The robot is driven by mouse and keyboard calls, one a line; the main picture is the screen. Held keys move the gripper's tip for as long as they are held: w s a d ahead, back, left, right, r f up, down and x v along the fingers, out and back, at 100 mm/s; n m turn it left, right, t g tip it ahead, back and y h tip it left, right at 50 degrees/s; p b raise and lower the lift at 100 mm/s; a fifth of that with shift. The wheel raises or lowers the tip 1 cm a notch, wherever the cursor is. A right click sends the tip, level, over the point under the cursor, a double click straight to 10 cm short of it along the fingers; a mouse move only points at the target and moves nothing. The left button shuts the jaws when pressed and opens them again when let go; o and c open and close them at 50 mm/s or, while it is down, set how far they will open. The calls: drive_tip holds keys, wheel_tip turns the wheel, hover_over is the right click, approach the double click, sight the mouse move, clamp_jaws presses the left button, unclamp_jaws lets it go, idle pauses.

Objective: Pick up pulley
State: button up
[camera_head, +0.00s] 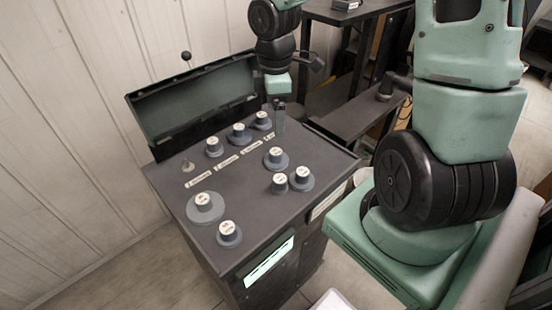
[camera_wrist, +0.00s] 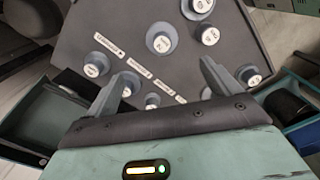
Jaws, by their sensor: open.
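Several grey pulleys with white-labelled hubs stand on the dark machine top (camera_head: 260,208). In the head view, a back row holds pulleys at the left (camera_head: 214,148), middle (camera_head: 239,134) and right (camera_head: 262,121). Other pulleys stand nearer the middle (camera_head: 276,159) and front, including a wide one (camera_head: 205,209) and a small one (camera_head: 229,235). I cannot tell which one is meant. My gripper (camera_head: 279,117) is above the back right of the top, empty. In the wrist view, its open fingers (camera_wrist: 168,76) partly hide pulleys between and beside them.
A raised green lid (camera_head: 190,98) stands behind the machine top. A short bare peg (camera_head: 187,166) and white label strips (camera_head: 227,161) are on the top. A dark bench (camera_head: 355,115) is at the right, and a panelled wall is at the left.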

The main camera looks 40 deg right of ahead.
sight(276, 152)
wheel_tip(276, 152, down, 8)
drive_tip(key=shift+f+b, duration=0.1)
drive_tip(key=shift+b, duration=0.65)
drive_tip(key=shift+s+a+f+b, duration=0.15)
drive_tip(key=shift+f+b, duration=0.4)
drive_tip(key=shift+f, duration=2.05)
drive_tip(key=c, duration=1.1)
